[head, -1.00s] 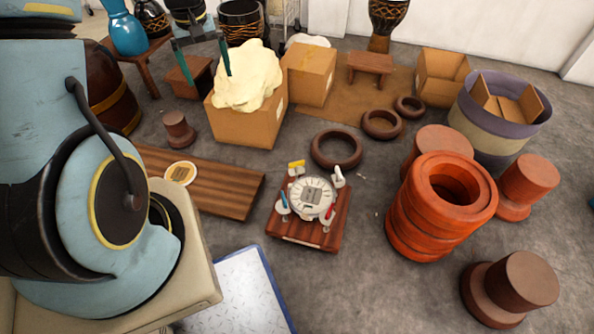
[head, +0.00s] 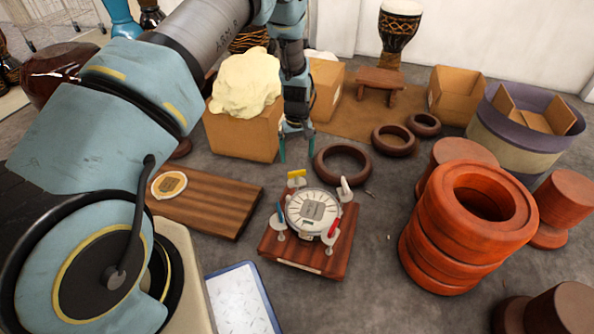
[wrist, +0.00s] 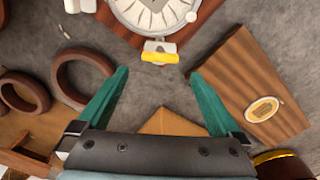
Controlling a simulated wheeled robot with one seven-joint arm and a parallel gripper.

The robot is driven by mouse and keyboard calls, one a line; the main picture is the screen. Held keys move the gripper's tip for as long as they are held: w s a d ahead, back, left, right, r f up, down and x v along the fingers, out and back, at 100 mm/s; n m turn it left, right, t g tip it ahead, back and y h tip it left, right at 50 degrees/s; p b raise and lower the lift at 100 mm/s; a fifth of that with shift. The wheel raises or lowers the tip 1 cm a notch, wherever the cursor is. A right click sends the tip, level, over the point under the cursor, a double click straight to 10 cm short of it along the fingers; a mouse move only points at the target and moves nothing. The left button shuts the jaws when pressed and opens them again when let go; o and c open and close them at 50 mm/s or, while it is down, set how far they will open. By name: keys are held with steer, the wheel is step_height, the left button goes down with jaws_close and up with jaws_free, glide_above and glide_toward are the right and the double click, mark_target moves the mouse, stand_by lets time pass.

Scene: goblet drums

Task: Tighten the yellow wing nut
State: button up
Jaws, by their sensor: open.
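The yellow wing nut (head: 297,174) stands at the far left corner of a wooden block (head: 335,255), beside a round white disc (head: 313,212). In the wrist view the yellow wing nut (wrist: 160,57) shows near the top middle, with its wing lying crosswise. My gripper (head: 297,155) is open and empty, pointing down just behind the yellow nut. In the wrist view the teal fingers of my gripper (wrist: 159,73) are spread wide, and the nut lies ahead of the gap between them. I see no contact.
Blue (head: 280,224), red (head: 334,226) and white (head: 345,187) wing nuts stand around the disc. A dark ring (head: 342,177) lies behind the block. A low striped board (head: 218,205) is at left, stacked orange rings (head: 460,240) at right.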

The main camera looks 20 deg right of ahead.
mark_target(297, 171)
step_height(297, 171, down, 7)
steer(key=shift+b, duration=0.6)
steer(key=shift+c, duration=0.4)
steer(key=c, duration=1.1)
